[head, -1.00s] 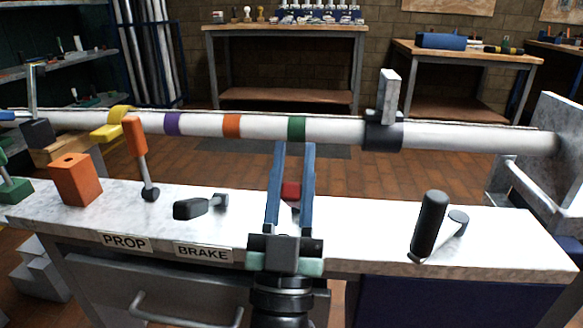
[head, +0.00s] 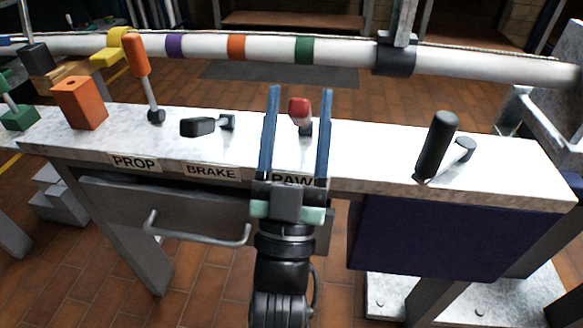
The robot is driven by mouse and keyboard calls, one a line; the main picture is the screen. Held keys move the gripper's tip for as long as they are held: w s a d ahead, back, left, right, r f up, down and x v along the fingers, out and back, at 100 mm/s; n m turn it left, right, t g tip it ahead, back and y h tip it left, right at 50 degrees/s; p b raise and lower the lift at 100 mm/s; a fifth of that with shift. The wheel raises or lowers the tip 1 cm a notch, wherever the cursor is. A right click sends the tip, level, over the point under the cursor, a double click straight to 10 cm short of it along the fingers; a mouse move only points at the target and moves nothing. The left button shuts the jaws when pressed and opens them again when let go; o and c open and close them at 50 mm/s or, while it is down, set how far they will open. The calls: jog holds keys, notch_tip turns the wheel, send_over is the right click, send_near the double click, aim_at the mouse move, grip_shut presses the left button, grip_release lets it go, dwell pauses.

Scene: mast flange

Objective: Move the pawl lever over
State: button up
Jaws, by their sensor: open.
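The pawl lever (head: 301,112) has a red knob and a dark foot. It stands on the white bench top behind a label (head: 293,179) that reads "PAW" with its end covered by my gripper. My gripper (head: 300,92) is open, its two long blue fingers pointing away from me. In the picture the red knob lies between the fingers, nearer the right one. The fingers look empty; I cannot tell whether they are level with the knob or touch it.
To the left stand the black brake lever (head: 198,127), the orange-handled prop lever (head: 138,56) and an orange block (head: 80,103). A black-handled crank (head: 437,145) stands to the right. A white mast (head: 340,51) with coloured bands runs behind the bench.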

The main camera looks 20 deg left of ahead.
jog(key=p+v, duration=0.1)
jog(key=v, duration=0.8)
jog(key=shift+s+f, duration=0.1)
jog(key=shift+s, duration=0.05)
jog(key=shift+c, duration=0.2)
